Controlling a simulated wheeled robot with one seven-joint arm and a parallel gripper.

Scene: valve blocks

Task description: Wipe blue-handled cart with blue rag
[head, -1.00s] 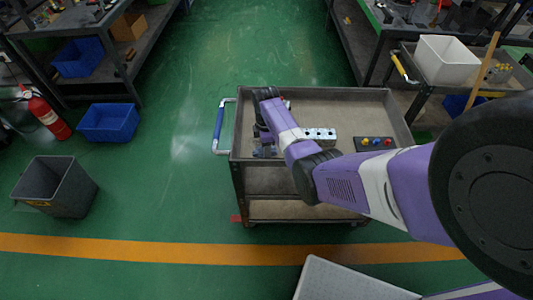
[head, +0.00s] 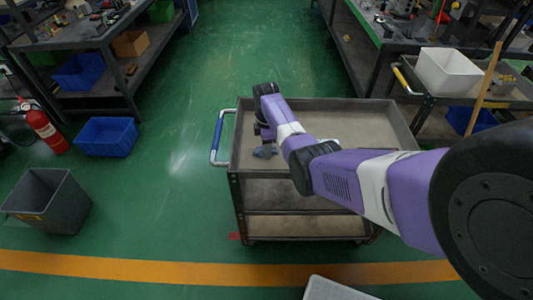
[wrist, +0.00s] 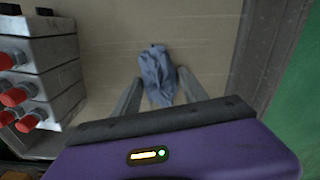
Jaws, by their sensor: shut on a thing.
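The blue-handled cart (head: 345,118) stands in front of me, with its blue handle (head: 217,135) on the left side. Its brown top tray also shows in the wrist view (wrist: 105,35). My gripper (wrist: 158,92) is shut on the blue rag (wrist: 155,68), a crumpled grey-blue cloth pinched between the fingertips. The rag is low over the tray's left part in the head view (head: 265,152); contact with the surface is hard to tell. My arm hides much of the tray's middle.
A grey valve block (wrist: 45,75) with red knobs is left of my gripper in the wrist view. The tray's raised rim (wrist: 262,50) is to the right. A grey bin (head: 45,200) and blue crate (head: 106,137) stand on the floor at left.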

